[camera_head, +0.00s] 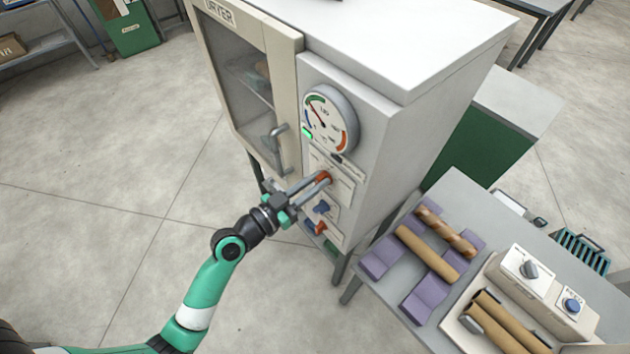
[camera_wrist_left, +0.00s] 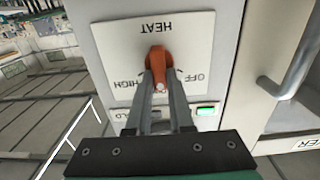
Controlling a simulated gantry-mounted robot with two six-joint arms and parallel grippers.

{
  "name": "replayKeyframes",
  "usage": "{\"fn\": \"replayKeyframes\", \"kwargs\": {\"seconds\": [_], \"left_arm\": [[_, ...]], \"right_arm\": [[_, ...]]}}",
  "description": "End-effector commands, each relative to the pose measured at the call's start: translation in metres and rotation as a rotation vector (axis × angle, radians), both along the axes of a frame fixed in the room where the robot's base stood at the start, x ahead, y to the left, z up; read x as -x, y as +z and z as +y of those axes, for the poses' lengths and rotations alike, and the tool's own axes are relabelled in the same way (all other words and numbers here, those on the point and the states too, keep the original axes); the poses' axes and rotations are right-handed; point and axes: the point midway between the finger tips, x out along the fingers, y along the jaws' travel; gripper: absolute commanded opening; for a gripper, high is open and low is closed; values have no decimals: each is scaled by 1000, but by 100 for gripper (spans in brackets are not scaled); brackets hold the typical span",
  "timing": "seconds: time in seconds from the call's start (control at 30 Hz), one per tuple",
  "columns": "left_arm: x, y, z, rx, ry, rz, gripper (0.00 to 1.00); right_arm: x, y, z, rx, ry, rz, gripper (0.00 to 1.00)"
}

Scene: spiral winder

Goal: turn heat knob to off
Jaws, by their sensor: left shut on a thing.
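The orange-red heat knob (camera_head: 323,177) is on the front panel of the dryer (camera_head: 375,130), below the round gauge. In the left wrist view, which is upside down to the lettering, the knob (camera_wrist_left: 158,55) sits on a white plate (camera_wrist_left: 190,30) marked HEAT, HIGH and OFF. Its pale tip points down in that view, between HIGH at left and OFF at right. My left gripper (camera_head: 318,180) is shut on the knob, one finger on each side. The fingers hide part of the plate. My right gripper is not in view.
The round gauge (camera_head: 330,118) and the dryer door handle (camera_head: 279,147) are close to the fingers. A blue knob (camera_head: 321,207) and a red switch (camera_head: 320,227) lie below. A table (camera_head: 465,190) with cardboard tubes stands at right.

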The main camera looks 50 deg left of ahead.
Motion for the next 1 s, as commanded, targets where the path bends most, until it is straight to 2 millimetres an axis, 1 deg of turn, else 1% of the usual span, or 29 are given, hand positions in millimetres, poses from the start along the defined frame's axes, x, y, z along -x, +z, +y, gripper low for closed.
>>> {"fn": "replayKeyframes", "kwargs": {"seconds": [0.27,0.47,0.67,1.0], "left_arm": [[0,0,0,6,0,0,0],[0,0,1,52,0,1,0],[0,0,2,166,0,4,0],[0,0,6,469,1,12,0]], "right_arm": [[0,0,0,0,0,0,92],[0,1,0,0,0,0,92],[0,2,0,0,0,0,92],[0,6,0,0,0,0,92]]}}
